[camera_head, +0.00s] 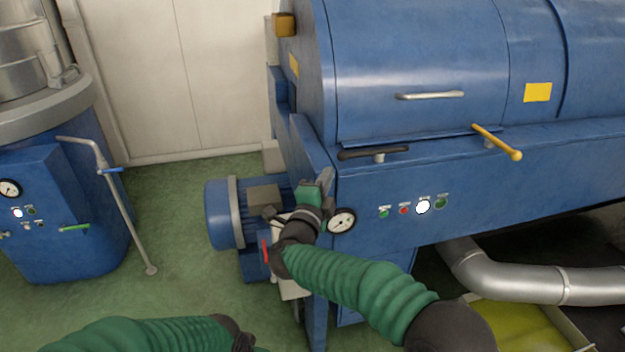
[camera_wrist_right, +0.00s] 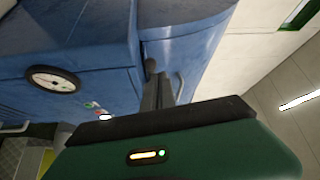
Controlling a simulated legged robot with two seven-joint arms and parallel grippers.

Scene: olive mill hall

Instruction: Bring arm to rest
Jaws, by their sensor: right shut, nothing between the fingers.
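My right arm (camera_head: 350,277) has a green ribbed sleeve and reaches in from the lower right in the head view. Its right gripper (camera_head: 326,178) is in front of the left end of the blue machine, just above and left of the round gauge (camera_head: 342,220). The fingers are shut and empty; they also show in the right wrist view (camera_wrist_right: 157,88), close together, with a dark knob (camera_wrist_right: 151,65) seen just beyond their tips. I cannot tell whether they touch it. My left arm (camera_head: 135,334) lies along the bottom left edge; its gripper is out of view.
The blue machine (camera_head: 415,70) has a black lever (camera_head: 373,153), a yellow lever (camera_head: 497,142) and a row of lamps and buttons (camera_head: 404,211). A silver pipe (camera_head: 520,280) runs below it. A blue tank (camera_head: 60,215) stands left. Green floor (camera_head: 170,250) is open between.

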